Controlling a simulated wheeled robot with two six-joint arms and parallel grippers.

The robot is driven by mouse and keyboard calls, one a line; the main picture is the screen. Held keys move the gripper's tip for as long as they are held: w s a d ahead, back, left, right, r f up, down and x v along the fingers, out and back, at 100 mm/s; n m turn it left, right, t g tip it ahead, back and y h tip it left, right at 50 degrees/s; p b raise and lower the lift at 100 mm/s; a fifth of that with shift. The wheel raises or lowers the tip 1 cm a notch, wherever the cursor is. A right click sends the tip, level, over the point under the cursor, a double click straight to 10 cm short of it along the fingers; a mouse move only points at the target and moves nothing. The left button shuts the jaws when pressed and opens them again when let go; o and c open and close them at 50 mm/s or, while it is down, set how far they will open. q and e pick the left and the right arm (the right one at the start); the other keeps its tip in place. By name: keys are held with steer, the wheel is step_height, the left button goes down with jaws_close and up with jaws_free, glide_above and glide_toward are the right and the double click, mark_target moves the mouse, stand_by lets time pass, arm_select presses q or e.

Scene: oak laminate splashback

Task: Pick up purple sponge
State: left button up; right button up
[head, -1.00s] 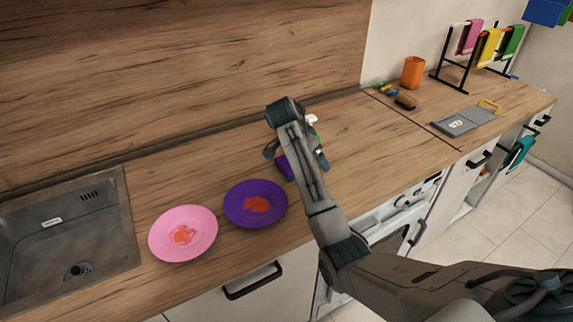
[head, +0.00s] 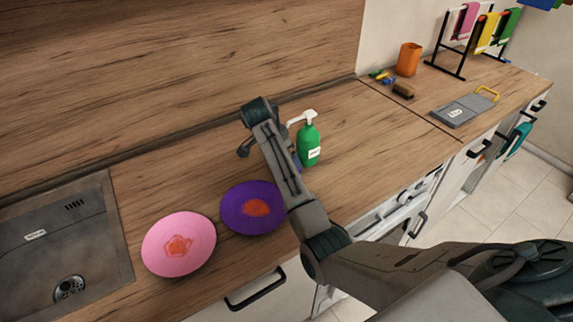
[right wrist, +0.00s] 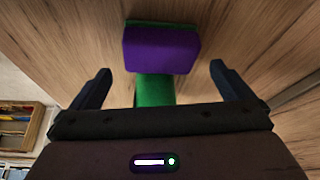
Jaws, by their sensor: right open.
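The purple sponge (right wrist: 160,49), with a green layer along its far edge, shows in the right wrist view ahead of my right gripper (right wrist: 160,69). It lies between the lines of the two spread fingers, which are open and not visibly touching it. My left gripper is not in view.
A green soap bottle (head: 308,144) stands just right of my right gripper. A green piece (right wrist: 154,90) shows below the sponge in the wrist view; I cannot tell what it is. Stained purple (head: 239,206) and pink (head: 202,245) plates lie in front, beside the sink (head: 100,205).

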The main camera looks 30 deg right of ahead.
steer(key=p+x, duration=0.2)
steer(key=x, duration=0.3)
steer(key=shift+s+d, duration=0.1)
steer(key=shift+c, duration=0.7)
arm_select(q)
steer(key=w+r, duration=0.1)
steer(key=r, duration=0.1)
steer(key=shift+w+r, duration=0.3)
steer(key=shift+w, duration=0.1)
arm_select(e)
steer(key=c, duration=0.6)
steer(key=shift+o, duration=0.2)
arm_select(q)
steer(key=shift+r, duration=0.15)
arm_select(e)
steer(key=shift+r, duration=0.15)
